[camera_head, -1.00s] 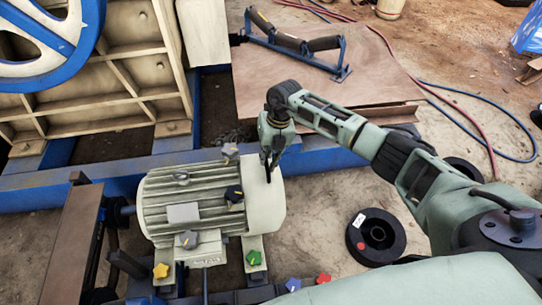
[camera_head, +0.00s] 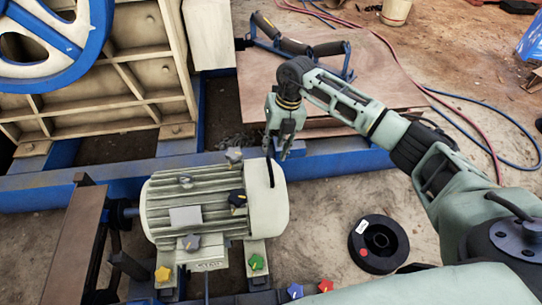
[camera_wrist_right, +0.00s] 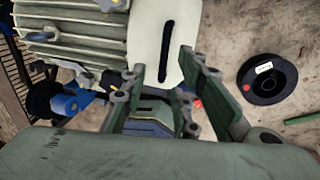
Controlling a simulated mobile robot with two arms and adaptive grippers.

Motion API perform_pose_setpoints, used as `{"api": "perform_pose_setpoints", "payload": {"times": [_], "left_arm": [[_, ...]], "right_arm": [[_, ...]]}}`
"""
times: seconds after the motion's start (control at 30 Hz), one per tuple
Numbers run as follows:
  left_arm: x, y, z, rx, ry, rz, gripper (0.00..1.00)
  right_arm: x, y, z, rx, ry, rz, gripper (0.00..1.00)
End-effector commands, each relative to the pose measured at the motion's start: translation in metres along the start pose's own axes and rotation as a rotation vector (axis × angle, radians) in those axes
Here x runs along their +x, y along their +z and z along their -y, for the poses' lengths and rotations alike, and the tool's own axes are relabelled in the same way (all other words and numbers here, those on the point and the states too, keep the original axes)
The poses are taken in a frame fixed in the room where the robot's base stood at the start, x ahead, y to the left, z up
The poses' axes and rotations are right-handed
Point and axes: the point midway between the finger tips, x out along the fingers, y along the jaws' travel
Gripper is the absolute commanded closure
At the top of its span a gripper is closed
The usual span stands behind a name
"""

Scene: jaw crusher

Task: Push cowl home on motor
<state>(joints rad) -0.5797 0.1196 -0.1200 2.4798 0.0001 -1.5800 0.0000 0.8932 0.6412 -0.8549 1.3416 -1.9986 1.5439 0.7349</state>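The grey finned motor (camera_head: 205,222) lies on its mount in the head view. The cream cowl (camera_head: 265,215), with a long dark slot, sits at its right end; any small gap at the seam cannot be told. In the right wrist view the cowl (camera_wrist_right: 150,28) and its slot show beyond the fingers, with the motor fins (camera_wrist_right: 75,40) to the left. My right gripper (camera_head: 279,155) is just above and behind the cowl's upper edge. In the right wrist view the right gripper (camera_wrist_right: 162,62) has its fingers apart with nothing between them. My left gripper is out of view.
Star knobs, including a grey one (camera_head: 234,155), a dark one (camera_head: 237,198) and a green one (camera_head: 256,261), surround the motor. A blue frame beam (camera_head: 330,163) runs behind it. A black spool (camera_head: 378,243) lies on the floor to the right. Bare floor separates spool and cowl.

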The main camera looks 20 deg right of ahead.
Motion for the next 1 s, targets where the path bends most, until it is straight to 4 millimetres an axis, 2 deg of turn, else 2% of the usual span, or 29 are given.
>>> {"api": "perform_pose_setpoints", "payload": {"times": [0.1, 0.33, 0.87, 0.97, 1.0], "left_arm": [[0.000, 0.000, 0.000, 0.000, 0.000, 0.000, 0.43], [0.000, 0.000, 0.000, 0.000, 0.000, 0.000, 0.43], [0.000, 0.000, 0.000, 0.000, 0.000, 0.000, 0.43], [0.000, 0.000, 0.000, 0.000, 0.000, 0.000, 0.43], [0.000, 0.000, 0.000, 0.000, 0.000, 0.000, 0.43]], "right_arm": [[-0.022, 0.001, 0.000, -0.002, 0.000, 0.003, 0.72], [-0.040, 0.000, -0.001, -0.001, 0.000, -0.001, 0.72], [-0.040, -0.001, -0.003, -0.005, 0.008, -0.002, 0.72], [-0.032, -0.008, -0.023, -0.030, 0.074, -0.005, 0.72], [-0.027, -0.013, -0.038, -0.048, 0.127, -0.005, 0.72]]}}
